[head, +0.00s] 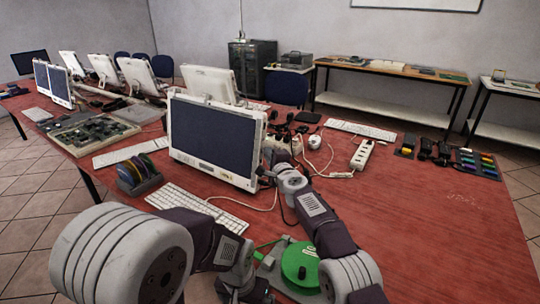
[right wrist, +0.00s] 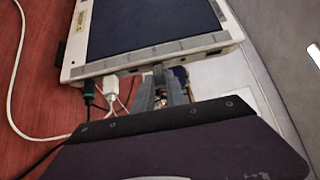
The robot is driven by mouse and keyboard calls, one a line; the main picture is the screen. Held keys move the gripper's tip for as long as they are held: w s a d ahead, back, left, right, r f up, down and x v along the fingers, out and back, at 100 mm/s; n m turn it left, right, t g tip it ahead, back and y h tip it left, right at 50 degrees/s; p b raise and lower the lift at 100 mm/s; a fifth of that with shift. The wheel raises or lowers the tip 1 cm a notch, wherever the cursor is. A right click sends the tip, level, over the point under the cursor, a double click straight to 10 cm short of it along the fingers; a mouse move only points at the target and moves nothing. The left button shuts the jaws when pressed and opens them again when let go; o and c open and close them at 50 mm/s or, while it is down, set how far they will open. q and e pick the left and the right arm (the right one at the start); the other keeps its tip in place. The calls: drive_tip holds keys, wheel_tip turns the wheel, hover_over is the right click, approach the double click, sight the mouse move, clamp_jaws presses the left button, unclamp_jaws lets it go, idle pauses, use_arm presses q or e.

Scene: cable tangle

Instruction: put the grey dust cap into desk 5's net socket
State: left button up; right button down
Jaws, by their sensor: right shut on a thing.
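In the head view my right gripper (head: 271,157) is at the right edge of the nearest monitor (head: 212,136). In the right wrist view my right gripper (right wrist: 165,82) has its fingers close together at the edge of the white-framed monitor (right wrist: 140,30). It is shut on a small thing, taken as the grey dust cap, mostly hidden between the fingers. I cannot tell whether it touches a socket. A dark green-and-black plug (right wrist: 90,91) and white plugs (right wrist: 110,88) sit in that edge beside the fingers. My left gripper (head: 242,290) is low at the front; its fingers are unclear.
White cables (right wrist: 13,90) run beside the plugs. A green reel (head: 299,264) lies at the table's front, near both arms. A keyboard (head: 196,206) lies before the monitor, a power strip (head: 361,154) behind my right arm. The red table (head: 440,225) is clear at right.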

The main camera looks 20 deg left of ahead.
drive_tip(key=shift+a+p, duration=0.2)
drive_tip(key=shift+p, duration=0.4)
drive_tip(key=c, duration=1.3)
unclamp_jaws()
drive_tip(key=b+v, duration=0.9)
drive_tip(key=b, duration=0.5)
drive_tip(key=shift+b, duration=0.35)
